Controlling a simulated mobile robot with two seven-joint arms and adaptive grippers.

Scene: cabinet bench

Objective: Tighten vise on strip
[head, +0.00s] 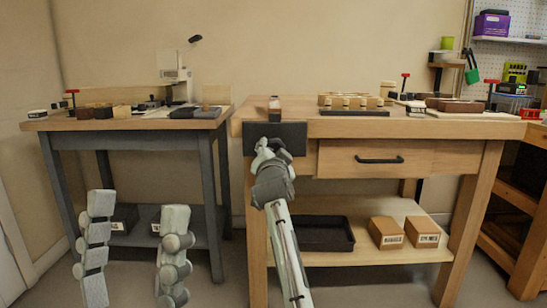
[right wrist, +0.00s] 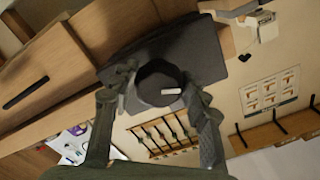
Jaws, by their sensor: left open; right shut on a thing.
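The vise (head: 290,135) is a dark plate on the front left of the right bench. My right gripper (head: 267,147) is at the front of the vise. In the right wrist view, the fingers of my right gripper (right wrist: 158,98) are shut on a dark round knob (right wrist: 160,82) in front of the vise plate (right wrist: 205,50). My left gripper (head: 137,207) is open and empty at lower left, in front of the left bench, fingers upward.
The right bench (head: 420,127) has a drawer with a black handle (head: 380,159). Its lower shelf holds a black tray (head: 320,233) and two labelled boxes (head: 388,232). The left bench (head: 150,123) carries several small blocks and tools. A gap separates the benches.

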